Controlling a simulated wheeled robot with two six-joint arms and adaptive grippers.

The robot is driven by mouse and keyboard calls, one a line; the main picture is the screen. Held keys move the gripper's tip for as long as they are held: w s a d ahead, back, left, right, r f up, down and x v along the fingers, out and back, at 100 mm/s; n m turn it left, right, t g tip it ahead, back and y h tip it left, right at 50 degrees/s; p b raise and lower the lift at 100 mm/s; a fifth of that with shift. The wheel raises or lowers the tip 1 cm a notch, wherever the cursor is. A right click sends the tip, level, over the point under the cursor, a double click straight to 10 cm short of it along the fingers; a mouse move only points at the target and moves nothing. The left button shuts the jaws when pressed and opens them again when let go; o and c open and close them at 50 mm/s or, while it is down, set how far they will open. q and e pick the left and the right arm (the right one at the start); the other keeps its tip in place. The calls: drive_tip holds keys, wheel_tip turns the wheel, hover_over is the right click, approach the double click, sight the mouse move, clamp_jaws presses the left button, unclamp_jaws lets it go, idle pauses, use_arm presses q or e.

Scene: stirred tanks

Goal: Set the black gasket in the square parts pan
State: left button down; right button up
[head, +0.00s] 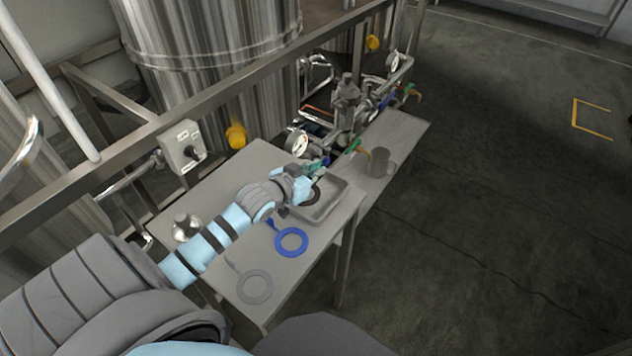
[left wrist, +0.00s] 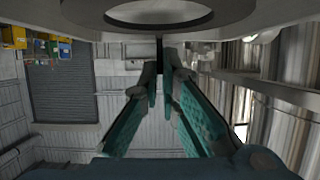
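The black gasket (head: 313,197) shows as a dark ring at the square parts pan (head: 334,209), partly hidden by my left gripper. I cannot tell whether it rests on the pan floor or hangs just above it. My left gripper (head: 312,174) is over the pan's back left side. In the left wrist view a ring (left wrist: 88,14) fills the top, and a thin dark tab runs from it between the nearly closed teal fingertips (left wrist: 160,82). The fingers look shut on this tab. My right gripper is not in view.
A blue gasket (head: 291,254) and a grey gasket (head: 254,299) lie on the table (head: 215,183) in front of the pan. A metal mug (head: 379,163) stands to the right. Valves and gauges (head: 347,105) crowd the back. A metal knob-like part (head: 185,230) sits left.

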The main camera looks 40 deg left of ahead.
use_arm(q)
wheel_tip(320, 180, down, 3)
drive_tip(key=shift+f+b, duration=0.1)
drive_tip(key=shift+b, duration=0.3)
drive_tip(key=c, duration=1.8)
unclamp_jaws()
drive_tip(key=shift+r, duration=0.2)
